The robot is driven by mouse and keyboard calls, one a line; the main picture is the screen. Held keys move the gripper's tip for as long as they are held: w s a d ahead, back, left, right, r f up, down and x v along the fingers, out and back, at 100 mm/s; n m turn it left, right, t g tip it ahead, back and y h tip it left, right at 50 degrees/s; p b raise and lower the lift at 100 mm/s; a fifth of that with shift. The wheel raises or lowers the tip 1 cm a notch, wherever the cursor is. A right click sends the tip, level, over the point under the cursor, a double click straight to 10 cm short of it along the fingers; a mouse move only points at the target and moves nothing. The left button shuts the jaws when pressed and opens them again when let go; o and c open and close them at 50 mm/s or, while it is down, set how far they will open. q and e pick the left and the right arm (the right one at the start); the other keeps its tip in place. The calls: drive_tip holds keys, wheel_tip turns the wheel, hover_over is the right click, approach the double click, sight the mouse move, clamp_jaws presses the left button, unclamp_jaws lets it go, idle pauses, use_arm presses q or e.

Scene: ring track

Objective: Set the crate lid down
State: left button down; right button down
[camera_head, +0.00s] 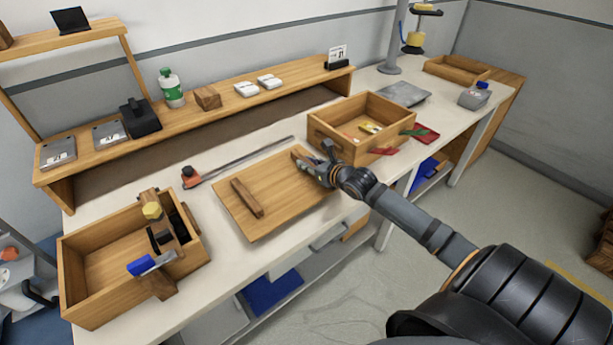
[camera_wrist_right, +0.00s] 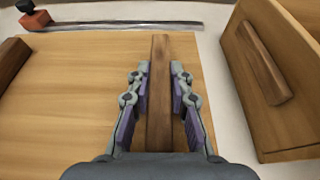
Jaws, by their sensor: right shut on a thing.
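The crate lid (camera_head: 275,207) is a flat square wooden board with two wooden bars on top. It lies flat on or just above the white bench, between two open crates; I cannot tell if it touches. My right gripper (camera_head: 313,168) is at the lid's right bar, with its fingers on both sides of it. In the right wrist view the gripper (camera_wrist_right: 159,85) is shut on this bar (camera_wrist_right: 160,95), and the lid (camera_wrist_right: 90,85) spreads out below. The left bar (camera_head: 247,198) is free. My left gripper is not in view.
A wooden crate (camera_head: 322,125) with small coloured items stands right of the lid. Another crate (camera_head: 75,265) with tools stands left. A long bar clamp (camera_head: 240,160) lies behind the lid. A shelf (camera_head: 200,115) runs along the back. A narrow bench strip lies in front.

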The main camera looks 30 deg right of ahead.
drive_tip(key=shift+w+f+b, duration=0.15)
drive_tip(key=shift+f+b, duration=0.1)
drive_tip(key=shift+f, duration=0.65)
drive_tip(key=shift+w+f+b, duration=0.1)
drive_tip(key=shift+f+b, duration=0.1)
drive_tip(key=shift+f, duration=0.65)
drive_tip(key=c, duration=1.2)
unclamp_jaws()
drive_tip(key=shift+f, duration=0.1)
